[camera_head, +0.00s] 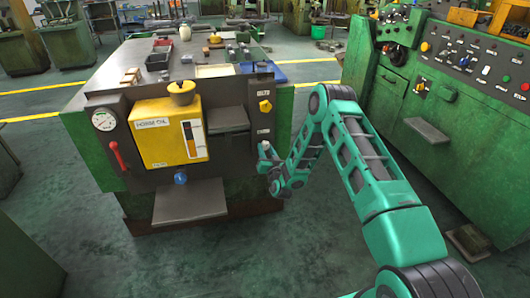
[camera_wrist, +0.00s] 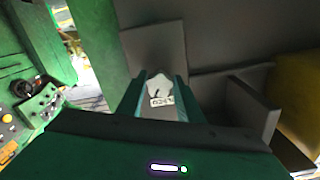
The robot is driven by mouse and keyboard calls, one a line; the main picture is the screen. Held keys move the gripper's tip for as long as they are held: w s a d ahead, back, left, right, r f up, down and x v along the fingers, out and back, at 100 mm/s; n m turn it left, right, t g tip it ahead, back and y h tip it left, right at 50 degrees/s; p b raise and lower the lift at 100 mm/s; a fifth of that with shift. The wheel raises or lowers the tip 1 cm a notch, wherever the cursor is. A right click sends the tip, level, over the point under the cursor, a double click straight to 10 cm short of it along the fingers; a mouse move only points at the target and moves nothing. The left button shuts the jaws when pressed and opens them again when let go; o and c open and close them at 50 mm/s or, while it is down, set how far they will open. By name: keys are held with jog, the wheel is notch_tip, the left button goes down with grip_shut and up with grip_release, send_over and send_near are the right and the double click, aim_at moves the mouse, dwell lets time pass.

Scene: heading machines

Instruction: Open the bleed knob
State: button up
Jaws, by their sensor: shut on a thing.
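The bleed knob is a small pale knob (camera_head: 264,145) on the dark front panel of the green machine, low on its right side. In the wrist view the pale knob (camera_wrist: 158,84) sits between my two green fingers, with a small white lettered label (camera_wrist: 162,101) by it. My gripper (camera_head: 267,155) is at the panel and shut on the knob; it also shows in the wrist view (camera_wrist: 159,92). My fingers hide the knob's sides, and its turn angle cannot be told.
A yellow oil tank (camera_head: 168,133), a yellow knob (camera_head: 265,106), a blue knob (camera_head: 180,178), a red lever (camera_head: 117,155) and a gauge (camera_head: 104,119) are on the same front. A grey shelf (camera_head: 190,201) juts out below. A green control cabinet (camera_head: 450,115) stands at right.

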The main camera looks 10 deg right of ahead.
jog(key=m, duration=1.1)
jog(key=shift+r, duration=0.15)
dwell(0.4)
jog(key=o, duration=1.1)
jog(key=shift+a, duration=0.1)
